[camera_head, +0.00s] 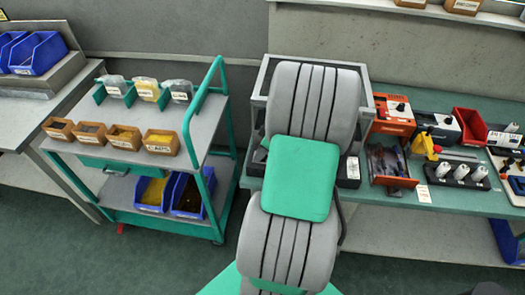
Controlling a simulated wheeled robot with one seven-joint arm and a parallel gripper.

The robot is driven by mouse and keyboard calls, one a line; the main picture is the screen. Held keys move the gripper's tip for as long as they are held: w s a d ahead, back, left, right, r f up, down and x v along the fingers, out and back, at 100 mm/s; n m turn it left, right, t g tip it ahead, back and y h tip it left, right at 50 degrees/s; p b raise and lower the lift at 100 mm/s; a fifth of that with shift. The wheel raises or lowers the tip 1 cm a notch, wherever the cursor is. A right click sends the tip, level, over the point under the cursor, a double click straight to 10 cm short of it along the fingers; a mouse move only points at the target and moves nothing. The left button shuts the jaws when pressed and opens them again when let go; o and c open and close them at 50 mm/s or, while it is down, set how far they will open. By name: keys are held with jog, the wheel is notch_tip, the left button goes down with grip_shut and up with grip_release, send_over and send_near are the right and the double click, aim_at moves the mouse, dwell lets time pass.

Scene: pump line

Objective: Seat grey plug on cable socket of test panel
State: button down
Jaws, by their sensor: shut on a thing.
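My arm fills the middle of the head view and hides what lies behind it. My gripper is not visible, and I cannot see the grey plug. A grey frame (367,103) stands on the bench behind my arm, mostly covered. I cannot tell whether it is the test panel, and no cable socket shows. A thin dark curved line runs along the right side of my arm; I cannot tell whether it is a cable.
A green-framed trolley (210,105) with small labelled bins stands left. The green bench (430,195) at right holds a red tool tray (390,180), a black block with white cylinders (458,178) and a red bin (470,127). Floor is clear between trolley and arm.

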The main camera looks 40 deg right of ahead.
jog(key=shift+s+a+f, duration=0.1)
jog(key=shift+s+f, duration=0.1)
jog(key=shift+f, duration=0.15)
jog(key=c, duration=1.2)
grip_release()
jog(key=shift+f, duration=0.1)
jog(key=shift+o, duration=0.8)
jog(key=shift+a+f, duration=0.1)
jog(key=c, duration=0.3)
jog(key=shift+o, duration=0.4)
jog(key=shift+s, duration=0.1)
jog(key=shift+a, duration=0.1)
jog(key=shift+w+d+r+p, duration=0.15)
jog(key=shift+r+p, duration=1.05)
jog(key=shift+r, duration=0.9)
jog(key=shift+w+d+r+p, duration=0.15)
jog(key=shift+r+p, duration=1.05)
jog(key=shift+r, duration=0.85)
jog(key=shift+s, duration=0.1)
